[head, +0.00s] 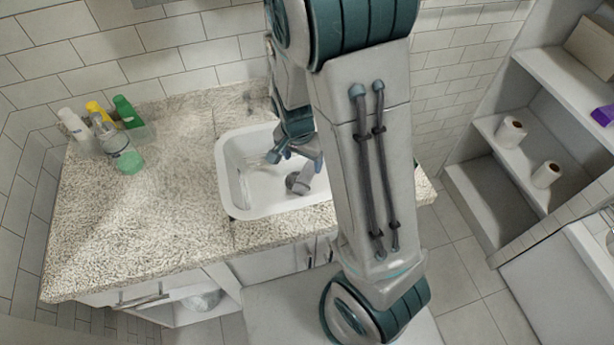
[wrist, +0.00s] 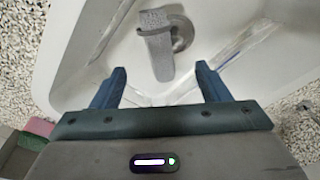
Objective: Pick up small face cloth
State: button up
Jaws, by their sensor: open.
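My gripper (head: 294,158) is over the white sink basin (head: 238,203) in the head view, pointing down. In the wrist view my gripper (wrist: 160,72) has its two blue fingers wide apart, with nothing held between them. My arm hides part of the basin's right side and counter.
A whitish bundle (head: 203,300) sits under the counter. Shelves (head: 487,195) at right hold paper rolls (head: 510,132). Pink (wrist: 40,127) and green items show at the wrist view's lower left.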

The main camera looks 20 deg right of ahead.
aim_at(306, 175)
jog(key=shift+w+d+f, duration=0.15)
jog(key=shift+d+f, duration=0.05)
jog(key=shift+f, duration=1.15)
jog(key=shift+w+d+f, duration=0.15)
jog(key=shift+d+f, duration=0.1)
jog(key=shift+f, duration=1.05)
jog(key=shift+w+d+f, duration=0.15)
jog(key=shift+d+f, duration=0.05)
jog(key=shift+f, duration=1.15)
jog(key=c, duration=1.1)
jog(key=shift+c, duration=0.2)
